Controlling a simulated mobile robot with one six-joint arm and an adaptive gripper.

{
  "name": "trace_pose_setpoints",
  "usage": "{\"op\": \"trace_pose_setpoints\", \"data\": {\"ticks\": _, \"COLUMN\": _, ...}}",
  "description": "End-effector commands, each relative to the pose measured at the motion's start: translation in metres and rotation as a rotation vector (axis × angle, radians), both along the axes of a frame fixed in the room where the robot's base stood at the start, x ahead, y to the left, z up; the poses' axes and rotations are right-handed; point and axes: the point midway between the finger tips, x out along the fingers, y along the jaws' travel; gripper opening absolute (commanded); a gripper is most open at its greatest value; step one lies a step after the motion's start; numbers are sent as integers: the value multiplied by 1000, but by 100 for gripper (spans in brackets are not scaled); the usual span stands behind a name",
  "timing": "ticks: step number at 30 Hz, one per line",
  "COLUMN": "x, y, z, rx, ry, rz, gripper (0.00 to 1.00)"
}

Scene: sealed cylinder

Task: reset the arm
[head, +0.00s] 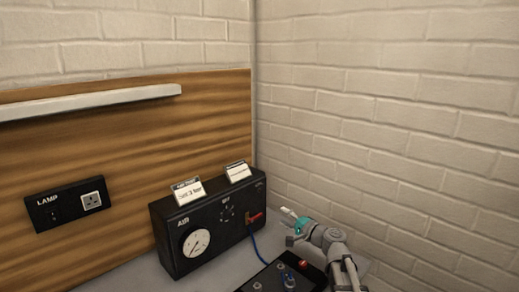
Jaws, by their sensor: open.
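My gripper (289,226) is in the head view at the lower right, at the end of my grey arm (330,240) with a teal band near the wrist. It points left and up, just right of the black AIR box (223,225). Its fingers are small here; they look apart, with nothing visible between them. A red part (256,217) on the box's right front is a little left of the fingers, and I see no clear contact with it.
The AIR box has a white round gauge (196,243) and two cards on top. A black panel (283,277) with a red button lies in front, near a blue hose (256,249). A LAMP socket plate (67,203) and white shelf (90,101) are on the wooden wall. Brick wall stands right.

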Motion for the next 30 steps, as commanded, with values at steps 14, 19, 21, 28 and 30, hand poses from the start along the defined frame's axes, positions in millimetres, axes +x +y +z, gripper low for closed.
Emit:
{"op": "trace_pose_setpoints", "data": {"ticks": 14, "x": 0, "y": 0, "z": 33, "rx": 0, "ry": 0, "rz": 0, "gripper": 56}}
{"op": "trace_pose_setpoints", "data": {"ticks": 19, "x": 0, "y": 0, "z": 37, "rx": 0, "ry": 0, "rz": 0, "gripper": 56}}
{"op": "trace_pose_setpoints", "data": {"ticks": 21, "x": 0, "y": 0, "z": 39, "rx": 0, "ry": 0, "rz": 0, "gripper": 56}}
{"op": "trace_pose_setpoints", "data": {"ticks": 28, "x": 0, "y": 0, "z": 45, "rx": 0, "ry": 0, "rz": 0, "gripper": 56}}
{"op": "trace_pose_setpoints", "data": {"ticks": 30, "x": 0, "y": 0, "z": 43, "rx": 0, "ry": 0, "rz": 0, "gripper": 56}}
